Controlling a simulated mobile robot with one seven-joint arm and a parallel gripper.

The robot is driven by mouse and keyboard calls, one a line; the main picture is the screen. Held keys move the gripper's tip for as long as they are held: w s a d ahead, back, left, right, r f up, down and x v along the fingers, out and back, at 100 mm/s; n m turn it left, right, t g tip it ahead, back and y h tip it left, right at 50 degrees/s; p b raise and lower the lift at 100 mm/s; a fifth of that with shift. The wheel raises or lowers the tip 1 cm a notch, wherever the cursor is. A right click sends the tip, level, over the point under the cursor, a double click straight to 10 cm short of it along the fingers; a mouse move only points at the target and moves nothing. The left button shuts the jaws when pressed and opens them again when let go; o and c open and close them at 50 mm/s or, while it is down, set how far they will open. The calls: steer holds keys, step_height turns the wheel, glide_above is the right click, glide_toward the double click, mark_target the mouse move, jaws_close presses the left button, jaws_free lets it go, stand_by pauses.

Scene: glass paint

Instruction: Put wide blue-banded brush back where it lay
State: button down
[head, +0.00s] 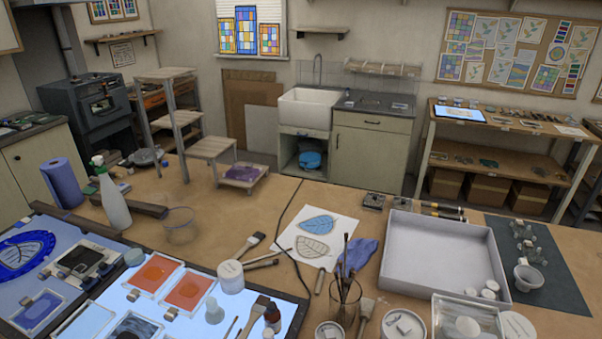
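Several brushes lie on the table, and I cannot make out a blue band on any of them. A wide dark-tipped brush (250,244) with a pale handle lies left of the leaf drawing. A wide brush (257,307) lies on the lit panel's right edge, beside a small brown bottle. Another brush (366,308) stands or lies just right of the glass jar of brushes (345,298); I cannot tell which. Thin tools (262,263) lie below the first brush. My gripper is not in view.
A large pale tray (445,228) stands right of centre, mostly empty, with white lids at its near right. The leaf drawing sheet (333,233), purple cloth (360,254) and lit panel with orange panes (188,290) crowd the table. Bare tabletop shows behind the glass beaker (181,225).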

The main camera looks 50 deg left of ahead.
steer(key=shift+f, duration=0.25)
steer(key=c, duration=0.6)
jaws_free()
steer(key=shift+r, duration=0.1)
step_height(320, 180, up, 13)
steer(key=b, duration=0.1)
